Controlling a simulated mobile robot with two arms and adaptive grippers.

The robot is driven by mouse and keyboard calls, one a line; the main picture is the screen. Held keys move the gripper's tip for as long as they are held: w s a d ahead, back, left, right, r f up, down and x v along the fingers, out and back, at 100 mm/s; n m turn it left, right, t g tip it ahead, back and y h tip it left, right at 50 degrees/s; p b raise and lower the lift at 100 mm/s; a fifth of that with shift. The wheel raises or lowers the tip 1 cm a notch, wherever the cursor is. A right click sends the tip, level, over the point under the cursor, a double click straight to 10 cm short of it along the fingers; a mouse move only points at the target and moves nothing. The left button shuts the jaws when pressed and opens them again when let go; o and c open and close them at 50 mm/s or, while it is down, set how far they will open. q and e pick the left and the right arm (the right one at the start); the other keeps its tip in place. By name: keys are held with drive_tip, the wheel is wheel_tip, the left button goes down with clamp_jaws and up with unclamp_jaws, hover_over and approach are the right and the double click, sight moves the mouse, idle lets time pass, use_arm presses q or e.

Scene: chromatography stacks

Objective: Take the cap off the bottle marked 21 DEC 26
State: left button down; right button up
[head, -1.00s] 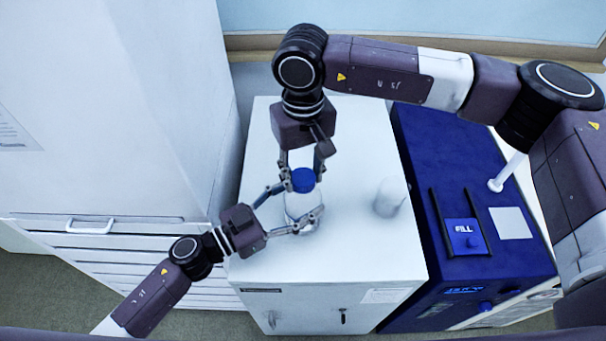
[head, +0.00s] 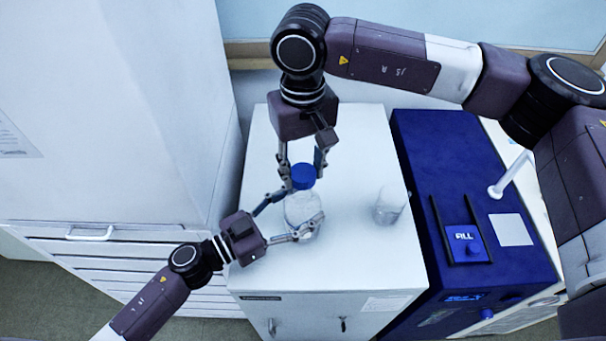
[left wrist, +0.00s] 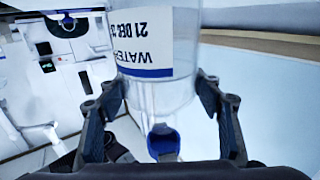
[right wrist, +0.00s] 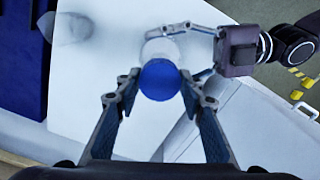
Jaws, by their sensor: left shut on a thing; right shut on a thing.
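The clear bottle (head: 302,211) stands upright on the white cabinet top. In the left wrist view its label (left wrist: 145,45) is upside down and reads WATER, 21 DEC, with the last part cut off. My left gripper (head: 290,218) is shut around the bottle's body from the lower left. The blue cap (head: 303,176) is between the fingers of my right gripper (head: 303,165), which is shut on it from above. In the left wrist view the cap (left wrist: 163,142) shows its underside and appears apart from the bottle's neck. The right wrist view shows the cap (right wrist: 160,80) over the bottle.
A second clear vessel (head: 390,205) stands on the white cabinet (head: 350,250), right of the bottle. A blue machine (head: 420,150) with a FILL panel stands beside the cabinet. A tall white unit (head: 110,120) with drawers is at left.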

use_arm(q)
drive_tip(key=c, duration=0.6)
unclamp_jaws()
drive_tip(key=shift+o, duration=0.2)
drive_tip(key=shift+a, duration=0.1)
